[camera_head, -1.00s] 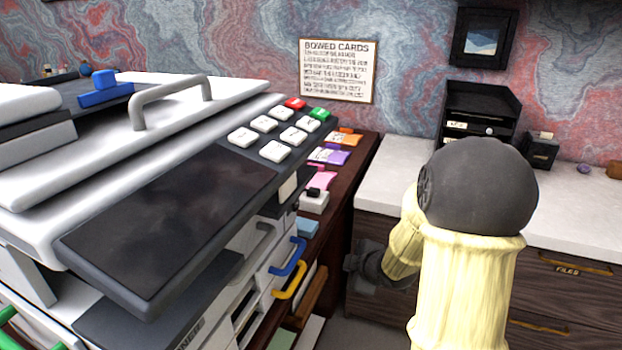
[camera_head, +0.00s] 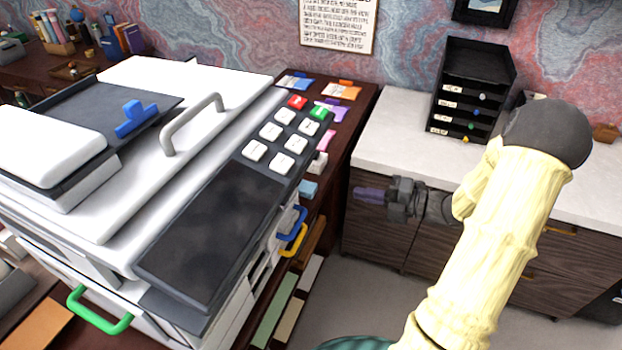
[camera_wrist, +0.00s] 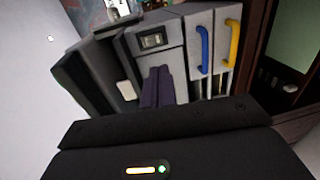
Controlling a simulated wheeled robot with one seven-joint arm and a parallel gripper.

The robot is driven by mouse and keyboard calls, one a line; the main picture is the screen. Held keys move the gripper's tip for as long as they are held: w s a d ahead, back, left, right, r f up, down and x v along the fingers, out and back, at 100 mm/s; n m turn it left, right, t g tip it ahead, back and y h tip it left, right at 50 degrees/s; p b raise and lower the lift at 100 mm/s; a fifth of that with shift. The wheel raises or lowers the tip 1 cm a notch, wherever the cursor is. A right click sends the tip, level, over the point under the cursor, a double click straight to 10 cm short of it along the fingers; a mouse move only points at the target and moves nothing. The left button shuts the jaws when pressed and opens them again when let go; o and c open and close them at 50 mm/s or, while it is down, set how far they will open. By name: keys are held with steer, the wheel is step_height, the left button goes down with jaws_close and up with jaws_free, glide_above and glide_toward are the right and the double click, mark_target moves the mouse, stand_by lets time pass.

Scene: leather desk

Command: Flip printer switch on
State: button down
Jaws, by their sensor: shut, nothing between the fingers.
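The large white and grey printer (camera_head: 142,85) stands at the left in the head view, with a dark screen and several keys. In the wrist view its side (camera_wrist: 180,48) shows a small dark framed part (camera_wrist: 153,40) that looks like a switch; I cannot tell its position. My gripper (camera_head: 358,194) is right of the printer, its purple fingers pointing left towards it, with a gap between. In the wrist view the fingers (camera_wrist: 157,84) are together and empty, below the dark part in the picture. I cannot tell whether they touch anything there.
Blue (camera_wrist: 204,48) and yellow (camera_wrist: 233,45) handles stick out beside the dark part. A green handle (camera_head: 98,312) is on the printer's near side. A white-topped cabinet (camera_head: 400,140) with a black letter tray (camera_head: 473,85) stands behind my arm. Floor between printer and cabinet looks open.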

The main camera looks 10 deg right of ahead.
steer(key=p+x, duration=0.3)
steer(key=x, duration=1.1)
steer(key=shift+a+f, duration=0.1)
steer(key=f+b+v, duration=0.3)
steer(key=b+v, duration=0.1)
steer(key=v, duration=0.9)
steer(key=shift+s+d, duration=0.25)
steer(key=shift+d, duration=0.25)
